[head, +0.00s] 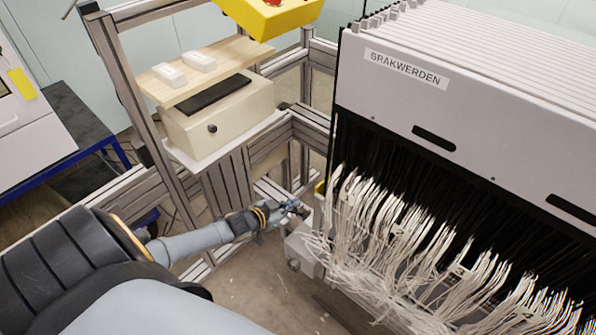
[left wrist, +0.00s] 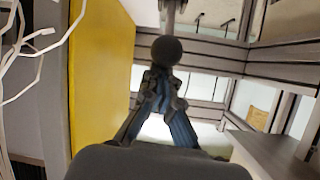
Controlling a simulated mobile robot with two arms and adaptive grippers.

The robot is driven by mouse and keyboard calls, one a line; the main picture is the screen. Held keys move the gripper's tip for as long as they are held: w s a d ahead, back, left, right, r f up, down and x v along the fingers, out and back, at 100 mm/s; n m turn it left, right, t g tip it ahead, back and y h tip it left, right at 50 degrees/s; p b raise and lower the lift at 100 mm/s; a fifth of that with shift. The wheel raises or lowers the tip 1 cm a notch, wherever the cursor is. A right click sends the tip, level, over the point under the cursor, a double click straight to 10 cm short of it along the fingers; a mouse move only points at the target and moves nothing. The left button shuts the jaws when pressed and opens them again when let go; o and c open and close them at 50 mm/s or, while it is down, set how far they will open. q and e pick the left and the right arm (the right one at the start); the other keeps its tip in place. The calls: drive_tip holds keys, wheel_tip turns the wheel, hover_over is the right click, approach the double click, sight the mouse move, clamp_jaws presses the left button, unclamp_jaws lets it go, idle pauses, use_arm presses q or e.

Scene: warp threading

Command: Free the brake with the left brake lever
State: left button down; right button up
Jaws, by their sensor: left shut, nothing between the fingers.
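The left brake lever shows in the left wrist view as a round dark knob (left wrist: 167,50) on a grey rod that runs up to the top edge. My left gripper (left wrist: 164,78) is shut and empty, its fingertips just below the knob in that view. I cannot tell whether they touch it. In the head view my left gripper (head: 294,208) is low beside the left end of the machine marked BRAKWERDEN (head: 470,105). The lever cannot be made out there. My right gripper is not in view.
White threads (head: 400,240) hang along the machine's front, close to my left gripper's right. A yellow panel (left wrist: 100,75) stands left of the fingers in the left wrist view. An aluminium frame (head: 150,120) with a beige box (head: 215,115) stands behind my left arm.

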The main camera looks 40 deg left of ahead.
use_arm(q)
drive_tip(key=s+f+t+b, duration=0.1)
drive_tip(key=t+b, duration=0.1)
drive_tip(key=s+f+t+b, duration=0.1)
drive_tip(key=s+f+b, duration=0.1)
drive_tip(key=b, duration=0.1)
drive_tip(key=shift+s+a+f+t+h, duration=0.1)
drive_tip(key=shift+s+f+t+h, duration=0.1)
drive_tip(key=shift+t+h, duration=0.15)
drive_tip(key=shift+s+f+b, duration=0.3)
drive_tip(key=shift+s+b, duration=0.15)
drive_tip(key=shift+b, duration=0.2)
drive_tip(key=shift+s+f, duration=0.15)
drive_tip(key=shift+f, duration=0.05)
drive_tip(key=shift+r, duration=0.1)
wheel_tip(320, 180, up, 4)
drive_tip(key=w+p, duration=0.1)
drive_tip(key=p, duration=0.3)
drive_tip(key=b, duration=0.1)
approach(291, 213)
drive_tip(key=shift+s+d+r, duration=0.25)
drive_tip(key=shift+s+r, duration=0.8)
drive_tip(key=shift+r, duration=0.1)
